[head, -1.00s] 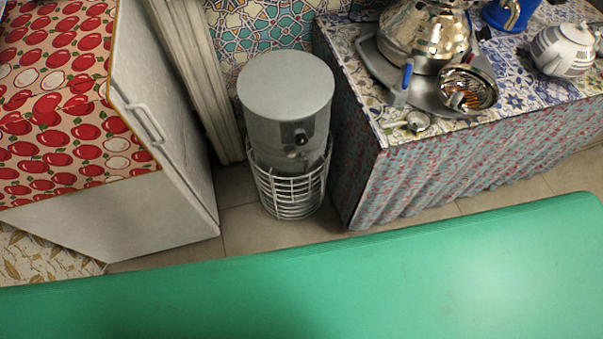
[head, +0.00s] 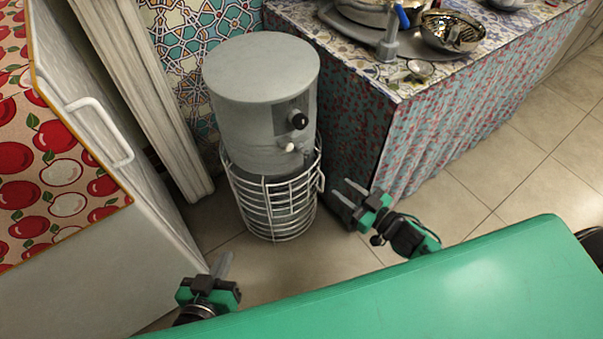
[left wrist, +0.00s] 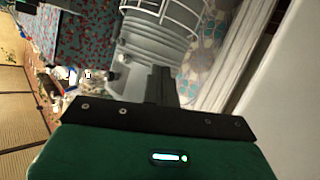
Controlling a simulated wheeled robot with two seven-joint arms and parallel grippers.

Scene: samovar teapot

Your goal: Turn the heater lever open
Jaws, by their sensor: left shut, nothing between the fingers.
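The heater (head: 245,110) is a grey upright cylinder with a white wire cage (head: 275,210) around its lower part. A black knob (head: 298,120) and a smaller white knob (head: 289,148) stick out from its right front; I cannot tell which one is the lever. My left gripper (head: 226,262) is shut and empty, low in front of the heater and apart from it. The left wrist view shows its fingers (left wrist: 161,82) together, with the caged heater (left wrist: 150,45) beyond. My right gripper (head: 350,193) has its fingers apart, to the right of the cage and empty.
A white fridge-like cabinet (head: 120,225) with a handle (head: 105,130) stands at the left. A cloth-draped table (head: 470,110) with metalware stands at the right. Tiled floor (head: 300,258) shows in front of the heater. My green body part fills the bottom.

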